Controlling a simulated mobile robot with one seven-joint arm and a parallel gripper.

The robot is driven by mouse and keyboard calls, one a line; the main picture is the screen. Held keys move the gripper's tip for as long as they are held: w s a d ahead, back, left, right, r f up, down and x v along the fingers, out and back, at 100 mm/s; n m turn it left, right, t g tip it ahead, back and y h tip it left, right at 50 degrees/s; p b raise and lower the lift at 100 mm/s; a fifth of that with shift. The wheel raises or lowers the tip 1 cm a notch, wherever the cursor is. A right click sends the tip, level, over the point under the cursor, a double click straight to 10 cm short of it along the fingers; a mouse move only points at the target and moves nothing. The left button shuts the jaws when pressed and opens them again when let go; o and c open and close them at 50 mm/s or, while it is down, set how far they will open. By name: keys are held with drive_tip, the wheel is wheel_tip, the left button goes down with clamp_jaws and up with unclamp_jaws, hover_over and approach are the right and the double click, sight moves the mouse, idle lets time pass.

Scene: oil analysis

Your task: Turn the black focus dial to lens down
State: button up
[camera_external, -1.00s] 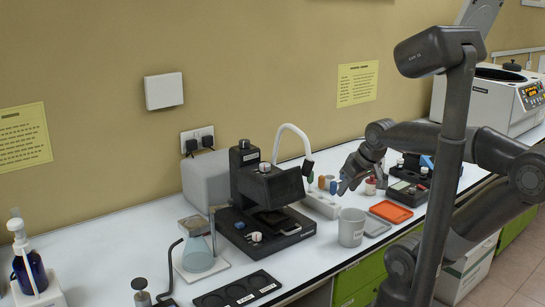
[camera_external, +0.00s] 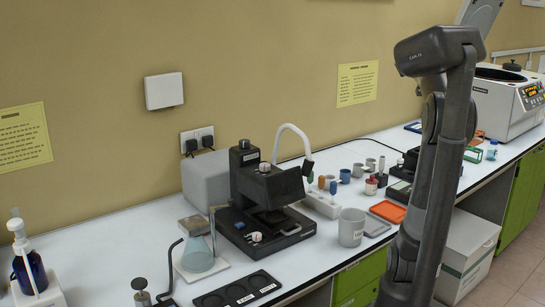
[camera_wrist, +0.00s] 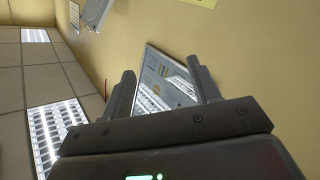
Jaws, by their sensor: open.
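The black microscope-like instrument (camera_external: 268,190) stands on the white bench in the external view. A dark round knob (camera_external: 244,144) sits on top of its column, and another knob (camera_external: 265,167) sits on its head. A white-topped knob (camera_external: 256,237) is low on the front of its base. I cannot tell for sure which is the focus dial, nor read any setting. My gripper (camera_wrist: 163,88) is open and empty in the wrist view, pointing at the wall and ceiling, away from the instrument. In the external view it is hidden behind my upright body.
A grey beaker (camera_external: 351,228), an orange tray (camera_external: 388,211) and a white rack (camera_external: 322,203) stand right of the instrument. A conical flask (camera_external: 198,256) is on its left. A dark slotted tray (camera_external: 238,291) lies in front. A framed panel (camera_wrist: 168,80) shows beyond my fingers.

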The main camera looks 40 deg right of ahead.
drive_tip(key=w+a+r+n+t, duration=0.35)
drive_tip(key=a+r+n, duration=0.2)
drive_tip(key=r, duration=0.25)
drive_tip(key=w+a+r+n+t, duration=0.2)
drive_tip(key=a+r+n+t, duration=0.25)
drive_tip(key=r+n, duration=0.35)
drive_tip(key=w+a+r+n+t+y, duration=0.35)
drive_tip(key=w+a+n+y, duration=0.2)
drive_tip(key=a+n, duration=0.35)
drive_tip(key=n+g+y, duration=1.2)
drive_tip(key=n+g, duration=0.1)
drive_tip(key=n, duration=1)
hover_over(245, 140)
drive_tip(key=s+d, duration=0.1)
drive_tip(key=s, duration=0.2)
wheel_tip(245, 140, down, 22)
drive_tip(key=f+n+g, duration=0.1)
drive_tip(key=f+g, duration=0.1)
drive_tip(key=f, duration=0.5)
drive_tip(key=w+f+n+g+h, duration=0.1)
drive_tip(key=f+g, duration=0.1)
drive_tip(key=f, duration=0.6)
drive_tip(key=w+a+f+n+g, duration=0.1)
drive_tip(key=f+g, duration=0.1)
drive_tip(key=f, duration=0.5)
drive_tip(key=shift+w+f+h, duration=0.15)
drive_tip(key=shift+f+h, duration=0.05)
drive_tip(key=shift+h, duration=0.15)
